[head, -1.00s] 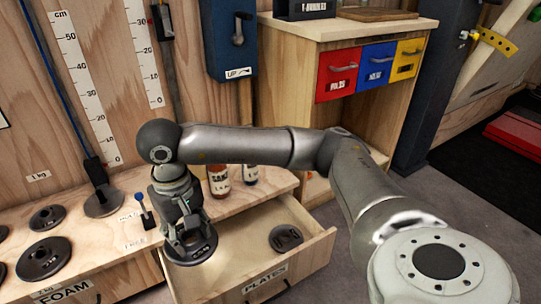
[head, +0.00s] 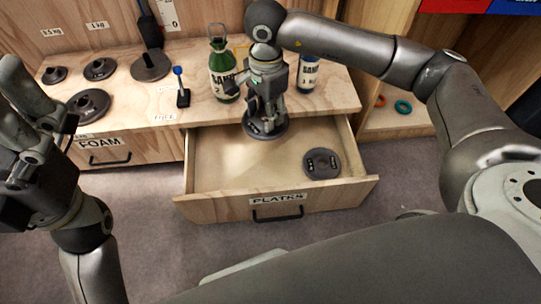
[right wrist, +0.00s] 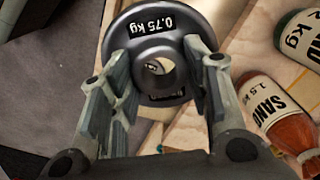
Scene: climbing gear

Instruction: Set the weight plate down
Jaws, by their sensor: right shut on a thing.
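My right gripper (head: 264,112) is shut on a dark round weight plate (head: 277,129) marked 0.75 kg. In the right wrist view this plate (right wrist: 189,48) lies between the two fingers (right wrist: 160,85), which sit on either side of its raised hub. In the head view the plate shows over the back part of the open drawer (head: 225,203) labelled PLATES. Its height above the drawer floor is hard to tell. Another dark plate (head: 322,163) lies in the drawer at the right. My left gripper (head: 48,105) is at the left edge, with its fingers apart and empty.
A green bottle (head: 222,75) and a blue-labelled bottle (head: 307,72) stand on the bench behind the drawer. Several dark plates, one being this one (head: 88,105), rest on the bench at left. The closed FOAM drawer (head: 130,150) is beside the open one. The drawer's left floor is clear.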

